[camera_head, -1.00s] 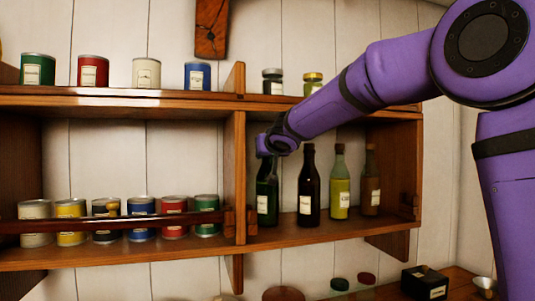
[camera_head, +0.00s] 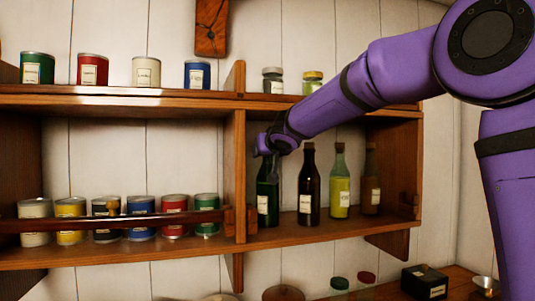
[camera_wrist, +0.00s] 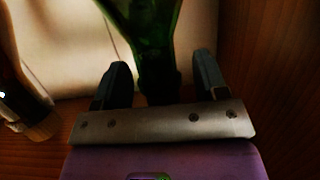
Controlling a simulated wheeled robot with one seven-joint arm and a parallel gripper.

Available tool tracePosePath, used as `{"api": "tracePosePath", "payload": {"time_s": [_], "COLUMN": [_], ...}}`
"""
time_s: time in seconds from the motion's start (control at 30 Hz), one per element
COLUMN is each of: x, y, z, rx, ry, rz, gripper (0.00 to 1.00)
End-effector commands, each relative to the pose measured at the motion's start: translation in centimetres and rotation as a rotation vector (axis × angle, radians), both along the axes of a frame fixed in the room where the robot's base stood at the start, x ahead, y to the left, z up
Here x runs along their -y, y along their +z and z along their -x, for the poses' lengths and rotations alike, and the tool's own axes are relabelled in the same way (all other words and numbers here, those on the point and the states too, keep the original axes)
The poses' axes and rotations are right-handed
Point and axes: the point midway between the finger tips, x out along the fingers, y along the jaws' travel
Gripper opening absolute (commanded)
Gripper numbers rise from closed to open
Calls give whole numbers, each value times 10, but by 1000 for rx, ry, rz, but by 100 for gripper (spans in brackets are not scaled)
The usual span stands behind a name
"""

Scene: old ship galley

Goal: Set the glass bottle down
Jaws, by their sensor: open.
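The green glass bottle (camera_head: 267,193) stands upright on the lower shelf, beside the wooden divider. It has a pale label low on its front. My gripper (camera_head: 270,158) is at the top of the bottle, and the arm partly hides the neck there. In the wrist view the green bottle (camera_wrist: 152,42) runs down between the two fingers of my gripper (camera_wrist: 160,82). The fingers are spread, with a gap on each side of the neck.
A dark bottle (camera_head: 308,188), a yellow-green bottle (camera_head: 340,184) and a brown bottle (camera_head: 371,183) stand to the right on the same shelf (camera_head: 330,231). The wooden divider (camera_head: 236,170) is close on the left, with several cans beyond it. The upper shelf (camera_head: 130,97) is above.

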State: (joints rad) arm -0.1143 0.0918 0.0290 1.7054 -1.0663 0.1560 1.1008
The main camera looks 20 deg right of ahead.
Motion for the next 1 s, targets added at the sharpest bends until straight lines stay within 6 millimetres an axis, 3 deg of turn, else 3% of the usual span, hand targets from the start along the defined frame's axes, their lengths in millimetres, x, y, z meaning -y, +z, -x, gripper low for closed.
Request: {"api": "tracePosePath", "payload": {"time_s": [0.5, 0.7, 1.0], "x": [0, 0, 3], "y": [28, 33, 33], "z": [89, 107, 116], "rx": [1, 1, -6], "ry": [0, 0, -7], "rz": [0, 0, 2], "gripper": [66, 66, 66]}}
